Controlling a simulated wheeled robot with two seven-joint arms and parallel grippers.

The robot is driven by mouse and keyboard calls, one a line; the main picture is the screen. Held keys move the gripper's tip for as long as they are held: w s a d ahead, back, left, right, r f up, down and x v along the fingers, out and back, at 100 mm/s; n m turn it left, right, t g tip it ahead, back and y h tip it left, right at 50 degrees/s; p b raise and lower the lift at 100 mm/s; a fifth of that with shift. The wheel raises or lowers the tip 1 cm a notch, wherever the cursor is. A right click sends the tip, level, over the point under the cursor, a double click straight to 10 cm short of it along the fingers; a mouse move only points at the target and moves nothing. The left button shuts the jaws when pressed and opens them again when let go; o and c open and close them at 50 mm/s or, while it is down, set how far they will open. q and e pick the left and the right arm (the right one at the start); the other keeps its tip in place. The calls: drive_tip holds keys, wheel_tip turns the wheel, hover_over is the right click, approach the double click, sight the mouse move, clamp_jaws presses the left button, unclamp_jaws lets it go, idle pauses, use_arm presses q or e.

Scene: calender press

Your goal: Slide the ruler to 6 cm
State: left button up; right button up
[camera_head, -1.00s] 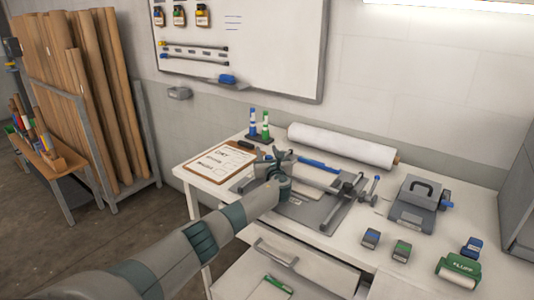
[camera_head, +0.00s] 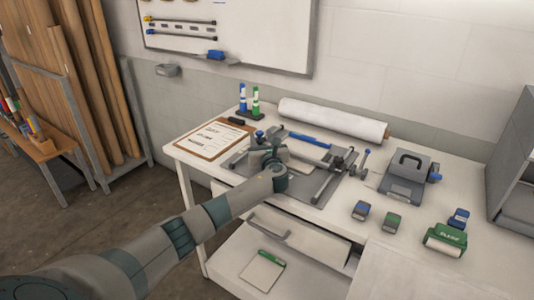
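A grey flat press frame (camera_head: 322,190) lies on the white table, with two dark side rails and a blue bar (camera_head: 308,139) along its back. Small blue-topped knobs stand at its sides. I cannot make out which part is the ruler, nor its scale marks. My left gripper (camera_head: 264,152) is at the left part of the frame, low over it. My own wrist covers part of the frame's front left. The fingers are small and partly hidden, so I cannot tell whether they are open or touch anything. My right gripper is not in view.
A clipboard (camera_head: 212,139) lies left of the frame, with blue and green bottles (camera_head: 249,101) behind. A white roll (camera_head: 332,119) lies at the back. A grey device (camera_head: 405,179) and small stamps (camera_head: 361,210) stand right. A drawer below (camera_head: 300,235) has a handle.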

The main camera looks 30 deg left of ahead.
use_arm(q)
drive_tip(key=b+v, duration=0.1)
drive_tip(key=v, duration=0.8)
drive_tip(key=shift+d, duration=0.1)
drive_tip(key=shift+s+d, duration=0.25)
drive_tip(key=shift+s, duration=0.15)
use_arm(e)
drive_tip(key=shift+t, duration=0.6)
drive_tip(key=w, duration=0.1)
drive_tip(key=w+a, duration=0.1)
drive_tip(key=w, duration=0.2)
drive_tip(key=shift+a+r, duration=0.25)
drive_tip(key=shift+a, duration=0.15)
